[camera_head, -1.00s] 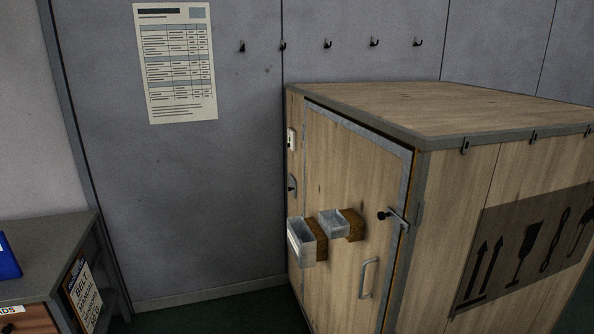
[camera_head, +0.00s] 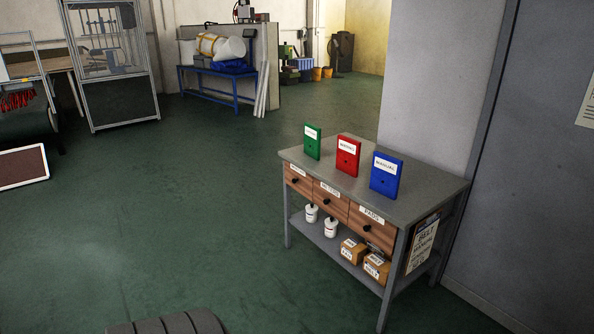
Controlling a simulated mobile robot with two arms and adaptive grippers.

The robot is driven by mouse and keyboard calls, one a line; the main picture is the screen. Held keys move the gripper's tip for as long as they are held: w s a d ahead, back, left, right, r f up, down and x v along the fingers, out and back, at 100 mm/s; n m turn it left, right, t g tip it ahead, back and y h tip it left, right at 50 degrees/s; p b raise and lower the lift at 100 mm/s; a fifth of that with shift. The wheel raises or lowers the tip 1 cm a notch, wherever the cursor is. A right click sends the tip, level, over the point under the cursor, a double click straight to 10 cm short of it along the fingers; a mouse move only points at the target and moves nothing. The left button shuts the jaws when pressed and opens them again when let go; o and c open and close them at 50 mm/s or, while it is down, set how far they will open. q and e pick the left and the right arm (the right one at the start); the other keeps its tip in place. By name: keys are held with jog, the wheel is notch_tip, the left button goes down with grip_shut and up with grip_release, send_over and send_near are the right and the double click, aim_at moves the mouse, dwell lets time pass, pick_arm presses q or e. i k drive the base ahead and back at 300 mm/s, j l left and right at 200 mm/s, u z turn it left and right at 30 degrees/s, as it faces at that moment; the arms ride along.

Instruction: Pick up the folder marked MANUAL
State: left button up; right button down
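Three folders stand upright in a row on a grey workbench (camera_head: 425,196). The blue folder (camera_head: 385,182) is at the right, and its white label seems to read MANUAL. The red folder (camera_head: 347,164) is in the middle; its label is too small to read surely. The green folder (camera_head: 312,147) is at the left, its label also too small to read. All three are clear of each other and nothing covers them. Neither of my grippers is in view.
The bench has three labelled wooden drawers (camera_head: 329,199) and a lower shelf with white bottles (camera_head: 331,228) and cartons (camera_head: 376,267). A grey wall (camera_head: 425,80) stands close behind. A blue-framed table (camera_head: 215,80) stands far back.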

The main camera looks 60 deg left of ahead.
aim_at(386, 170)
jog(key=u, duration=1.3)
